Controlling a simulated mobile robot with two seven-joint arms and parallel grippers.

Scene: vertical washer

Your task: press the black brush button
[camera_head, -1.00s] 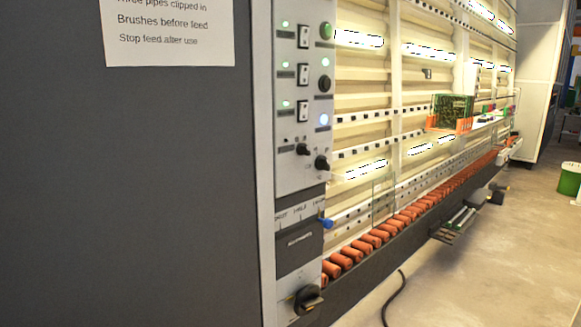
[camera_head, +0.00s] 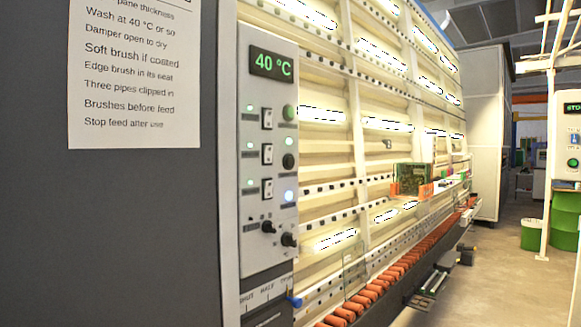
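The control panel (camera_head: 252,190) is a pale, narrow upright strip on the front of the washer. The black brush button (camera_head: 289,161) is a round black button in the right column, between a green button (camera_head: 289,112) above and a lit bluish-white button (camera_head: 289,195) below. A black rocker switch (camera_head: 267,154) sits left of it, with a lit green lamp (camera_head: 250,145) further left. A display (camera_head: 273,65) at the top reads 40 °C. The small labels are too small to read. Neither of my grippers is in view.
A dark grey cabinet side (camera_head: 110,235) with an instruction sheet (camera_head: 135,70) fills the left. Orange rollers (camera_head: 385,278) run along the washer's foot. Bare floor (camera_head: 500,290) lies to the right, with a green bin (camera_head: 531,233) and a white post beyond.

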